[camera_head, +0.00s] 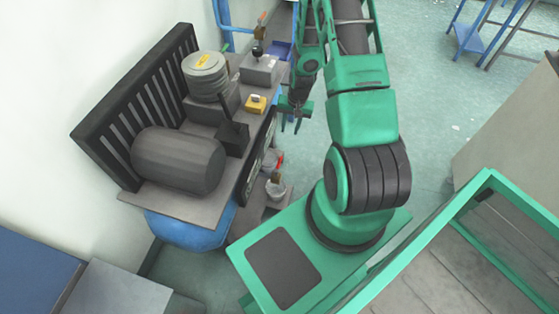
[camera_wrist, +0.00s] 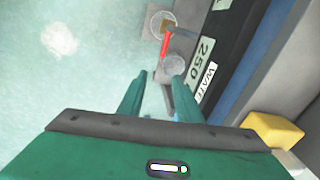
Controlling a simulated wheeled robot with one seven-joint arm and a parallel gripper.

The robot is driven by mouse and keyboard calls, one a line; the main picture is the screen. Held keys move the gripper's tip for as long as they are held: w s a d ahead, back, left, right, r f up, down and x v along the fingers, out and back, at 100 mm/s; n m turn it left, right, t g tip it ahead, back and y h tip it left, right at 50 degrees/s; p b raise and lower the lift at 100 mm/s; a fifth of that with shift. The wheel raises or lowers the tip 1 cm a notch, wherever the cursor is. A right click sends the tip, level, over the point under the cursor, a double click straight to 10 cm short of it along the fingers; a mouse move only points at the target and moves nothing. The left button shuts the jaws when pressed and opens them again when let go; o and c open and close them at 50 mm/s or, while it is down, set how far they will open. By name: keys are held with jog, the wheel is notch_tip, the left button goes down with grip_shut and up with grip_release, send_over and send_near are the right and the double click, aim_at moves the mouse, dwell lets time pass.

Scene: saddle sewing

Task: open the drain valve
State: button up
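A small valve with a red lever (camera_head: 280,161) and a brass body (camera_head: 276,176) sits low at the front side of the compressor, and I take it as the drain valve. In the wrist view its red lever (camera_wrist: 165,45) lies beyond my fingertips, between two round clear cups. My gripper (camera_head: 296,119) points downward beside the compressor, behind the valve in the head view. In the wrist view my gripper (camera_wrist: 158,76) has its two green fingers apart with nothing between them. The lever is apart from the fingers.
The compressor carries a grey motor cylinder (camera_head: 178,160), a ribbed pump head (camera_head: 206,76) and a yellow button box (camera_head: 256,104). A second lever valve (camera_head: 261,24) is at the back on a blue pipe. A green-framed cart (camera_head: 430,238) stands at lower right.

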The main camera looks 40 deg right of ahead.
jog(key=m, duration=0.1)
send_near(280, 162)
jog(key=shift+t+y, duration=0.3)
jog(key=shift+y, duration=0.1)
jog(key=f, duration=0.5)
jog(key=w+f, duration=0.1)
jog(key=f, duration=0.2)
jog(key=shift+a, duration=0.15)
